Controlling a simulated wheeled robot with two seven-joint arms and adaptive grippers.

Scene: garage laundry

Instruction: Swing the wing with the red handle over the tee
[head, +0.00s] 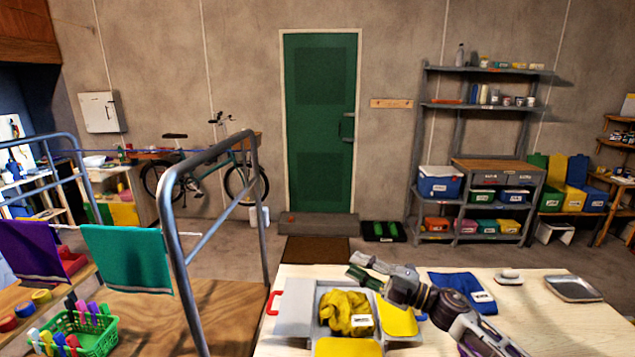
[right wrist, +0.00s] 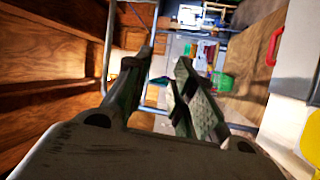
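A folding board lies on the pale table top (head: 550,322). Its grey left wing (head: 294,316) lies flat, with a red handle (head: 273,302) on its outer edge. The handle also shows at the right of the right wrist view (right wrist: 274,47). A bunched yellow tee (head: 345,308) with a white label lies on the board's middle. A yellow panel (head: 397,316) is on the right and another (head: 347,347) at the front. My right gripper (head: 356,268) is open and empty, above the board's far side; its parted fingers show in the right wrist view (right wrist: 160,70). My left gripper is out of view.
A folded blue cloth (head: 462,291), a small white item (head: 508,276) and a metal tray (head: 573,288) lie right of the board. A metal rail (head: 262,220) stands left of the table.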

